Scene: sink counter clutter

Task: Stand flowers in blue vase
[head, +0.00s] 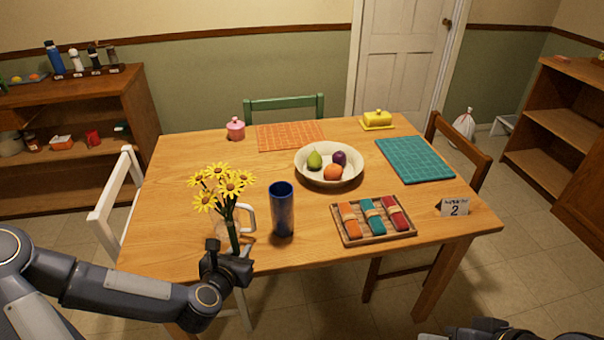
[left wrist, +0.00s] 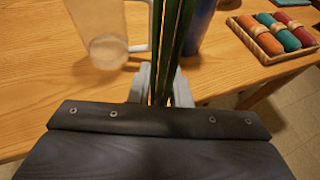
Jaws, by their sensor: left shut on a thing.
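A bunch of yellow flowers (head: 221,186) with green stems stands upright in my left gripper (head: 236,250), which is shut on the stems near the table's front edge. In the left wrist view the stems (left wrist: 171,50) run up between the fingers (left wrist: 160,88). The blue vase (head: 282,212) stands upright on the table just right of the flowers, apart from them. In the left wrist view the vase (left wrist: 202,22) is partly hidden behind the stems. Only a dark part of my right arm or gripper (head: 480,329) shows at the bottom edge; its fingers cannot be made out.
A clear pitcher (left wrist: 103,35) with a white handle stands left of the vase, behind the flowers. A napkin tray (head: 374,239) lies right of the vase, and a fruit bowl (head: 308,174) behind it. A number card (head: 454,207) stands at the right. The table's left side is clear.

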